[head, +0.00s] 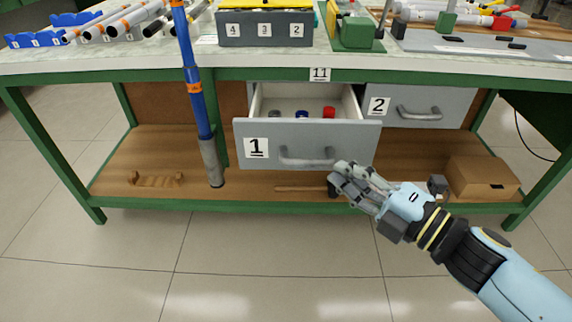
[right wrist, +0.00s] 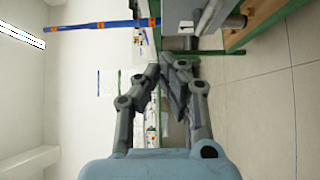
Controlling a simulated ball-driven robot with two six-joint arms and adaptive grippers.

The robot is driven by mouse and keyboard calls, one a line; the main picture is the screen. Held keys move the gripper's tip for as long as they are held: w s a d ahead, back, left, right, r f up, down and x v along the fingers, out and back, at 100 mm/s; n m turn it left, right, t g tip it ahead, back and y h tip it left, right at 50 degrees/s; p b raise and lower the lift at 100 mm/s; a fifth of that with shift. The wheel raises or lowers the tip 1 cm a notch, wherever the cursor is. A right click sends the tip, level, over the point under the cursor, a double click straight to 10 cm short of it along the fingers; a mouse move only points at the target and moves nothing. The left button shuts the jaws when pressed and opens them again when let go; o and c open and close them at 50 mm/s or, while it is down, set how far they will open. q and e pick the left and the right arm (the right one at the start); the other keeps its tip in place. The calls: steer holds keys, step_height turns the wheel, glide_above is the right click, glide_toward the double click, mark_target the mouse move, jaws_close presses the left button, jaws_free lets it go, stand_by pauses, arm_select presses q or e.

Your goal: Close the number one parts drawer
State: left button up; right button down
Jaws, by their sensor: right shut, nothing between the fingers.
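The number one drawer (head: 215,135) is pulled out from under the bench, its grey front carrying a white "1" label and a grey bar handle (head: 306,160). Inside it lie a red part (head: 329,112), a blue part (head: 301,114) and a grey part (head: 274,114). My right gripper (head: 343,178) is shut and empty. In the head view its fingertips are at the lower right of the drawer front, right of the handle; whether they touch it I cannot tell. The fingers also show close together in the right wrist view (right wrist: 168,68). My left gripper is not in view.
The number two drawer (head: 455,108) is shut, to the right. A cardboard box (head: 483,177) and a small wooden rack (head: 155,180) sit on the lower shelf (head: 255,195). The floor in front is clear.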

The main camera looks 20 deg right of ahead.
steer(key=x, duration=0.4)
steer(key=d+x, duration=0.1)
steer(key=x, duration=0.3)
steer(key=w+d+b+x, duration=0.1)
steer(key=x, duration=0.3)
steer(key=shift+w+f, duration=0.15)
steer(key=shift+f, duration=0.25)
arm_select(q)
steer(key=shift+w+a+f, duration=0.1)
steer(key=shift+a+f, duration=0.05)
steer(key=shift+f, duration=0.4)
arm_select(e)
steer(key=shift+w+d+r, duration=0.1)
steer(key=shift+w+d, duration=0.1)
steer(key=shift+w, duration=0.3)
